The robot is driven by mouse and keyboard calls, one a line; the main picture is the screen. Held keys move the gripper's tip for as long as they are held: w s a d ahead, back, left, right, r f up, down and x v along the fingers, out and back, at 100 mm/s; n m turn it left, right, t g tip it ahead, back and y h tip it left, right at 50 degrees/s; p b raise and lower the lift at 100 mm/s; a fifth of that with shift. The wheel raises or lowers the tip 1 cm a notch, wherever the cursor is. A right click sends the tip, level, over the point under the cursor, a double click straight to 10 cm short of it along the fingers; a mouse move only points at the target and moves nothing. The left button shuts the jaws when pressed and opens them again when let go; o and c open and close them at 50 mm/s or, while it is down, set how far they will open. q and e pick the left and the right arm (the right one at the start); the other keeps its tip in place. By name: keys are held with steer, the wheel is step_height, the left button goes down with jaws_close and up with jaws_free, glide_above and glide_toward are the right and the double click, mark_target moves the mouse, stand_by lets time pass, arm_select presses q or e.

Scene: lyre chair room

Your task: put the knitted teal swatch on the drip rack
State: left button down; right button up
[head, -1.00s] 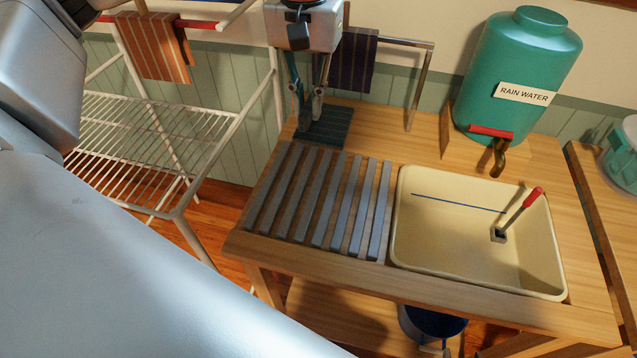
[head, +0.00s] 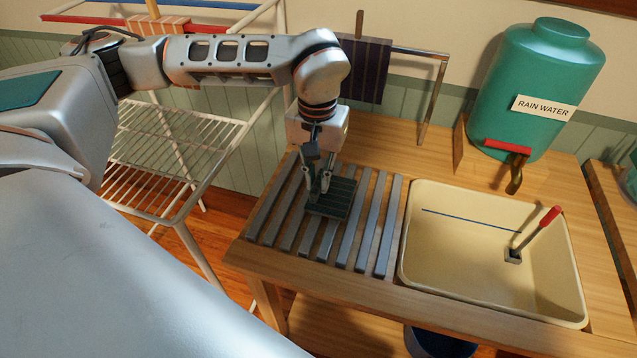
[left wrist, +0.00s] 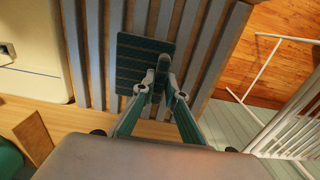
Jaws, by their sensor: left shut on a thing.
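The knitted teal swatch (head: 340,196), a dark square with thin lighter stripes, is over the upper middle of the drip rack (head: 387,225), a set of parallel grey slats. My left gripper (head: 321,192) points down and is shut on the swatch near its edge. In the left wrist view, the swatch (left wrist: 135,62) shows flat across several slats, with the gripper (left wrist: 160,85) at its near right part. I cannot tell whether its underside touches the slats. My right gripper is not in view.
A cream sink (head: 480,265) with a red-handled brush (head: 535,232) is right of the rack. A green rain water tank (head: 545,75) stands behind it. A white wire shelf stand (head: 160,160) is at left. A dark striped cloth (head: 366,70) hangs behind the rack.

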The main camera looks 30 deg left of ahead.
mark_target(318, 180)
arm_select(q)
steer(key=shift+f, duration=0.85)
steer(key=shift+f, duration=0.15)
steer(key=c, duration=2)
jaws_free()
steer(key=shift+c, duration=0.2)
step_height(318, 180, up, 12)
steer(key=p, duration=0.1)
steer(key=shift+r+p, duration=0.2)
steer(key=shift+p, duration=0.1)
